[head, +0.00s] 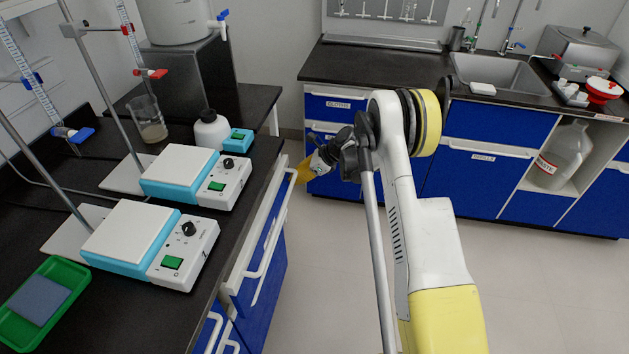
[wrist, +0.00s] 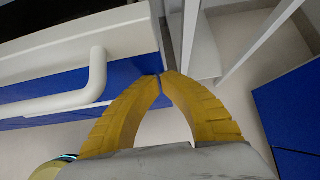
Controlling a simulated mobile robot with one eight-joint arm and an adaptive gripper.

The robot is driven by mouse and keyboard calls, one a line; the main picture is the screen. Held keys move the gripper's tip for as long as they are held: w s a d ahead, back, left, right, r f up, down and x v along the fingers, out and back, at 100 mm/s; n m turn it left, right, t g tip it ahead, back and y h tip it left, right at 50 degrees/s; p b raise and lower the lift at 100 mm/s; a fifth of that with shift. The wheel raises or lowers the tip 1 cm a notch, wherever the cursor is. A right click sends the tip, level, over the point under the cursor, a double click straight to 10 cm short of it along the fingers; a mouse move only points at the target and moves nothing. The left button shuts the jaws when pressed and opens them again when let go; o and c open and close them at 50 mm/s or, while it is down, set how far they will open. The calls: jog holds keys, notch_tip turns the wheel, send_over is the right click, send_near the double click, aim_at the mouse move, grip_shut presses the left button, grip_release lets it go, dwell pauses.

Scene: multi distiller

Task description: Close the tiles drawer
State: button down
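My gripper (head: 306,170) has yellow fingers and is at the far end of the left bench's drawer fronts in the head view. In the wrist view my gripper (wrist: 160,76) has its two curved fingertips together with nothing between them. A blue drawer front (wrist: 125,72) with a white bar handle (wrist: 97,75) is just left of the fingertips; I cannot tell whether they touch it. In the head view, blue drawers (head: 262,285) with white handles (head: 268,245) line the left bench. No tiles label is readable, and how far this drawer stands out is unclear.
The left bench holds two hotplates (head: 195,175) (head: 150,243), a green tray (head: 42,303), a beaker (head: 148,118) and a white bottle (head: 211,130). The back counter (head: 375,72) has blue drawers and a sink (head: 500,72). The floor (head: 325,290) between the benches is clear.

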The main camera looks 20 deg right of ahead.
jog(key=shift+w+a, duration=0.65)
jog(key=shift+a, duration=0.3)
jog(key=shift+w+a, duration=0.6)
jog(key=shift+a, duration=0.35)
